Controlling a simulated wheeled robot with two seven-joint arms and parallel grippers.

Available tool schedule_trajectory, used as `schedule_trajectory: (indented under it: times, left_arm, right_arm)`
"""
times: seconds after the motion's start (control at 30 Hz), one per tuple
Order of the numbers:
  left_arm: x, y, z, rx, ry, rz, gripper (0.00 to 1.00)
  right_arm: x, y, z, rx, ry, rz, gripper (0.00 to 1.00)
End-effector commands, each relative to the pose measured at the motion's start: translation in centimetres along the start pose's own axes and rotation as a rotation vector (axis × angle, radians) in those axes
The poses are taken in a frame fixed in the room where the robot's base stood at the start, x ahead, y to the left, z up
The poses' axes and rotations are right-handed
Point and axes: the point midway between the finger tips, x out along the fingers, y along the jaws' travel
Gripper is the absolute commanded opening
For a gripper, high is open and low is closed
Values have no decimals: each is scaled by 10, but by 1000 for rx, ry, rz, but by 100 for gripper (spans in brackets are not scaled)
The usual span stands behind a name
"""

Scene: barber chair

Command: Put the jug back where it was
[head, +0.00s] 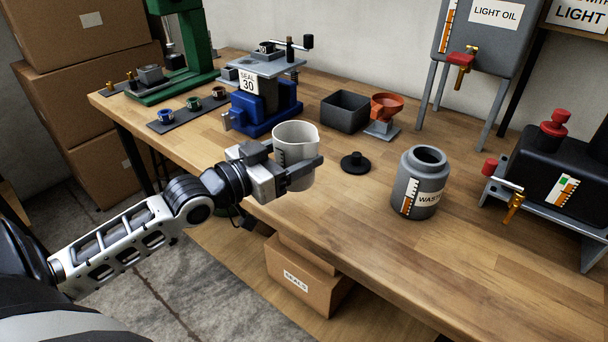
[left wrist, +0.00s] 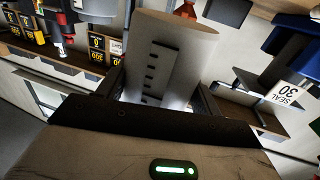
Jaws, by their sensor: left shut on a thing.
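The jug (head: 296,146) is a light grey, open-topped cup with a pouring lip and dark level marks on its side. My left gripper (head: 290,168) is shut on the jug near the front edge of the wooden bench. The jug looks upright in the head view. In the left wrist view the jug (left wrist: 165,60) stands between the two fingers, its dark scale facing the camera. I cannot tell whether its base touches the bench, because the gripper hides part of it. My right gripper is not in view.
Oil tanks (head: 482,40) stand right. Bare wood lies around the lid.

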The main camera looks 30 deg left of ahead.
Motion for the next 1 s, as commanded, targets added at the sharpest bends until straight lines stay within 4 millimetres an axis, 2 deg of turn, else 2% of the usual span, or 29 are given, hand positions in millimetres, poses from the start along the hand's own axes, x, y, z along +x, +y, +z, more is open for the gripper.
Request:
schedule_trajectory:
  times: [0.1,0.2,0.37,0.53,0.93,0.97,1.0]
  left_arm:
    - [16,-4,18,0,5,-1,24]
    - [23,-6,27,0,5,-1,24]
    - [31,-8,38,0,4,-1,24]
    - [30,-8,62,1,2,0,24]
    - [30,-8,69,1,4,0,24]
    - [30,-8,69,1,3,0,71]
    - [30,-8,69,1,3,0,82]
  right_arm:
    - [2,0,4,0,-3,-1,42]
    - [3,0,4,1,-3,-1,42]
    - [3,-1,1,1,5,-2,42]
    - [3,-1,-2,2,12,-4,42]
    - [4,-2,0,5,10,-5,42]
    - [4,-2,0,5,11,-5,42]
    - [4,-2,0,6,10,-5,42]
